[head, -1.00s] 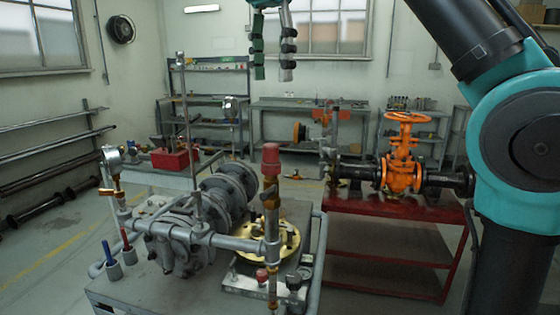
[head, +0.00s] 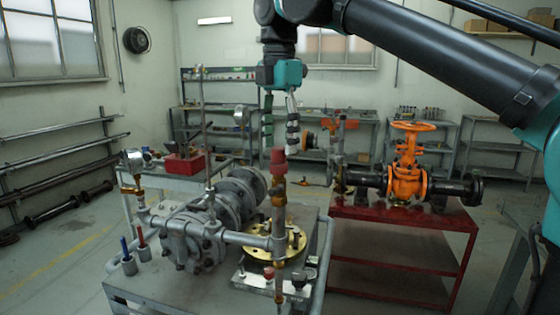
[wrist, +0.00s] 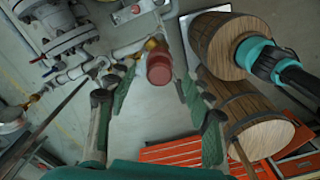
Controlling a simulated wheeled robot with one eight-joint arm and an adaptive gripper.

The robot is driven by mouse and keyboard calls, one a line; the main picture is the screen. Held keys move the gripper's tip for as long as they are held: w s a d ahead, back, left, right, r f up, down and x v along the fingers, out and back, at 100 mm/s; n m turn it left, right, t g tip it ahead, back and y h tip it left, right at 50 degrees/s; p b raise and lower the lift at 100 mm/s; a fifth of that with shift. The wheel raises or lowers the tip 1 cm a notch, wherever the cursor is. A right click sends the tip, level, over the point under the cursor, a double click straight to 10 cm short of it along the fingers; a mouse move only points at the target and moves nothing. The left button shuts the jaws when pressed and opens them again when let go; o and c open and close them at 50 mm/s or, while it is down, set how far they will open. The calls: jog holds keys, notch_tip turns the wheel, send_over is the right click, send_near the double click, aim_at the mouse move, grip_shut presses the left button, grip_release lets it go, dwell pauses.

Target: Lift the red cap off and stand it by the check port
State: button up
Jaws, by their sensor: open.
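The red cap (head: 278,160) sits on top of an upright brass-fitted pipe (head: 279,205) at the front of the pump skid. In the wrist view the red cap (wrist: 160,70) shows from above, between and slightly beyond my fingertips. My gripper (head: 280,143) points down just above the cap, with its fingers apart and nothing between them. In the wrist view my gripper (wrist: 157,82) has one finger on each side of the cap, apart from it as far as I can tell. I cannot tell which fitting is the check port.
A brass flange (head: 290,247) and a small red-topped fitting (head: 269,271) are near the pipe's base. A thin tall rod (head: 205,130) and a gauge (head: 135,158) rise to the left. An orange valve (head: 408,180) stands on a red bench. Wooden barrels (wrist: 218,40) show in the wrist view.

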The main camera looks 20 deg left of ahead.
aim_at(279, 160)
jog(key=shift+f, duration=1.3)
jog(key=shift+c, duration=0.4)
grip_shut()
